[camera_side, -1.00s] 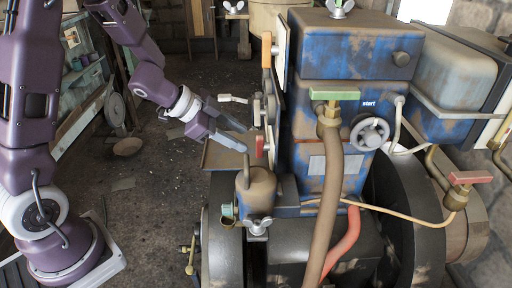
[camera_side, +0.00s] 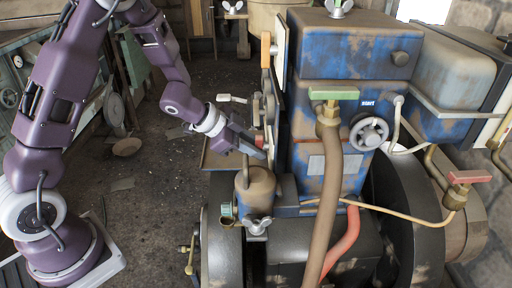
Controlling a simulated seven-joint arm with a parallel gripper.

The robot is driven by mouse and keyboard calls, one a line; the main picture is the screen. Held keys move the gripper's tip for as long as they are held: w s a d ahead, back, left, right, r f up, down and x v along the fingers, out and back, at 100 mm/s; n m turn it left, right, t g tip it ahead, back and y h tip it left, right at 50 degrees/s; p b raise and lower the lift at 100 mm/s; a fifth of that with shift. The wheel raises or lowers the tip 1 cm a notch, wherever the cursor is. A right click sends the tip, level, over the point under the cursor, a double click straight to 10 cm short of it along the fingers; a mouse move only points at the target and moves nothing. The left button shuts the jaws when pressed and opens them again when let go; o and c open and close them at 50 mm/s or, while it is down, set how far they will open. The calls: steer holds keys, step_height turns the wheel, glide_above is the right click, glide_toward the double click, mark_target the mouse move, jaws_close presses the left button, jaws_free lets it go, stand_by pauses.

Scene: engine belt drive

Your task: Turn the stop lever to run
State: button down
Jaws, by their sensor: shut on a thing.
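A small lever with a red handle (camera_side: 259,141) sits on the left side of the blue engine (camera_side: 345,60). I take it to be the stop lever, but no label on it can be read. My gripper (camera_side: 254,150) is at this lever, with its fingers closed around the handle. The fingers hide most of the handle, so its exact angle is hard to tell.
A white-tipped lever (camera_side: 232,98) juts out above my gripper. A rusty canister (camera_side: 256,190) stands just below it. A green-handled valve (camera_side: 333,94) and a handwheel (camera_side: 369,132) are on the engine's front.

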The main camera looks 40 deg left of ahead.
steer(key=shift+m+t+y, duration=0.6)
steer(key=shift+t, duration=0.2)
steer(key=shift+w+a+r+m+t+y, duration=0.1)
steer(key=shift+m+t+y, duration=0.6)
steer(key=shift+t, duration=0.3)
steer(key=c, duration=1.3)
jaws_free()
